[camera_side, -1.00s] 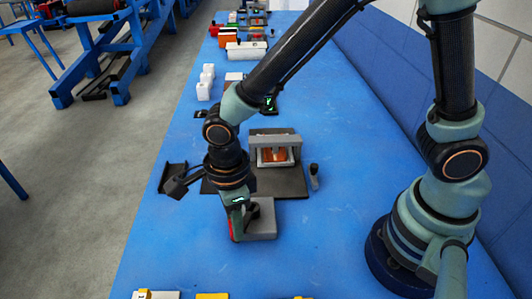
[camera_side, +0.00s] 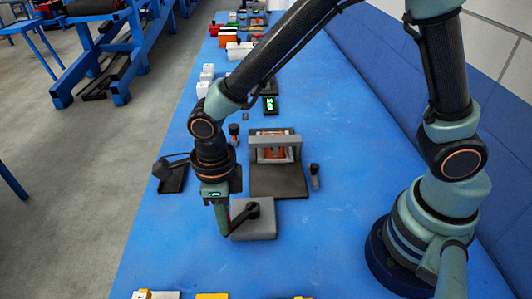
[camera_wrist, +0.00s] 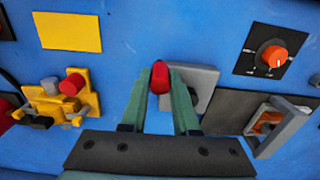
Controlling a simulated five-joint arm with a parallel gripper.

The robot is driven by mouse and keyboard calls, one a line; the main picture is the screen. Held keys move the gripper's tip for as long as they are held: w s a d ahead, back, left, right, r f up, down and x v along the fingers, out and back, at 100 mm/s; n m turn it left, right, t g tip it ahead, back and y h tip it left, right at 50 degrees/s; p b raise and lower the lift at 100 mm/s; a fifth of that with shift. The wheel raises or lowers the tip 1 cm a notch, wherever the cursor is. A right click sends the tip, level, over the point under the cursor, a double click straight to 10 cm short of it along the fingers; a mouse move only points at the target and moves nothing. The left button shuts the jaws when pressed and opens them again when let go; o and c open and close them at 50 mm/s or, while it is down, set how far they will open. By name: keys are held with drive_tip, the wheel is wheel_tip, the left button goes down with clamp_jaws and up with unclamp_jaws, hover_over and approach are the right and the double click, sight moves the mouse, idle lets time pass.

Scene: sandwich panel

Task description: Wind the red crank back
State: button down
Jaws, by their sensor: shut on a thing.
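The crank is a grey box (camera_side: 262,229) on the blue table with a black arm (camera_side: 241,219) on its top. The black arm points to the left and toward the front of the side view. In the wrist view, the red crank handle (camera_wrist: 160,77) stands between the two green fingers of my gripper (camera_wrist: 160,92). My gripper is shut on it. In the side view, my gripper (camera_side: 223,227) is at the left edge of the grey box and hides the handle. The box also shows behind the right finger in the wrist view (camera_wrist: 204,85).
A dark plate with a grey arched frame (camera_side: 275,142) stands behind the crank box. A small lever (camera_side: 314,176) is at its right. Yellow parts (camera_wrist: 62,98) and a yellow plate (camera_wrist: 68,31) show in the wrist view.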

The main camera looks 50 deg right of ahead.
drive_tip(key=c, duration=0.7)
unclamp_jaws()
drive_tip(key=shift+o, duration=0.2)
wheel_tip(320, 180, up, 12)
